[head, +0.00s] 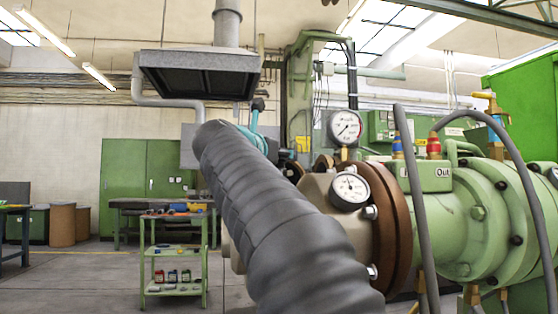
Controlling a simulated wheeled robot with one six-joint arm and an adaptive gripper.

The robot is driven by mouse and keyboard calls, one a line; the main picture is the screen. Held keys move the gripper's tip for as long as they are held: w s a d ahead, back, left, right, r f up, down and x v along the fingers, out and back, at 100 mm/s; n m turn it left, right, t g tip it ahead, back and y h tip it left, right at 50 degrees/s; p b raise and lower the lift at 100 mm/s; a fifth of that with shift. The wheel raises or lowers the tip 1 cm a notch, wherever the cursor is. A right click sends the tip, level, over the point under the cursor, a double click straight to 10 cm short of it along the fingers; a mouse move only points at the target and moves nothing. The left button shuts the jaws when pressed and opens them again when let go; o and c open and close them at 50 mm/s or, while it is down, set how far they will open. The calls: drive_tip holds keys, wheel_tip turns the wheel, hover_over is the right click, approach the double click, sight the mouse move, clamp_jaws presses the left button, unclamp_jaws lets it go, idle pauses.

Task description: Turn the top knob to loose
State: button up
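The green extruder (470,220) fills the right side, with a brown flange (392,225) and a pale metal front part. Two round gauges sit on it, an upper gauge (345,126) and a lower gauge (349,190). A yellow-handled valve (485,96) stands at the upper right. I cannot tell which part is the top knob. My arm's grey ribbed sleeve runs from the bottom centre up to the left. Teal and dark parts of my arm show behind it, near the extruder's front. My gripper's fingers cannot be made out, and the sleeve hides much of that area.
Dark hoses (412,200) arch in front of the extruder. A green trolley (174,252) with tools and bottles stands at the left, before green cabinets (150,180). A grey hood (200,75) hangs above. The floor at the left front is clear.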

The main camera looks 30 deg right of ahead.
drive_tip(key=n+t+y+p, duration=0.1)
drive_tip(key=n+t+y, duration=0.1)
drive_tip(key=shift+r+t+y, duration=0.1)
drive_tip(key=shift+t+y, duration=0.2)
drive_tip(key=shift+t, duration=0.1)
drive_tip(key=shift+n+t+y, duration=0.9)
drive_tip(key=shift+n+y, duration=0.3)
drive_tip(key=shift+y, duration=0.1)
drive_tip(key=shift+n+t+y, duration=0.5)
drive_tip(key=shift+n+y, duration=0.1)
drive_tip(key=shift+y, duration=0.2)
drive_tip(key=o, duration=1.2)
drive_tip(key=shift+w, duration=0.1)
drive_tip(key=shift+c, duration=0.2)
drive_tip(key=shift+a, duration=0.1)
drive_tip(key=v, duration=1.2)
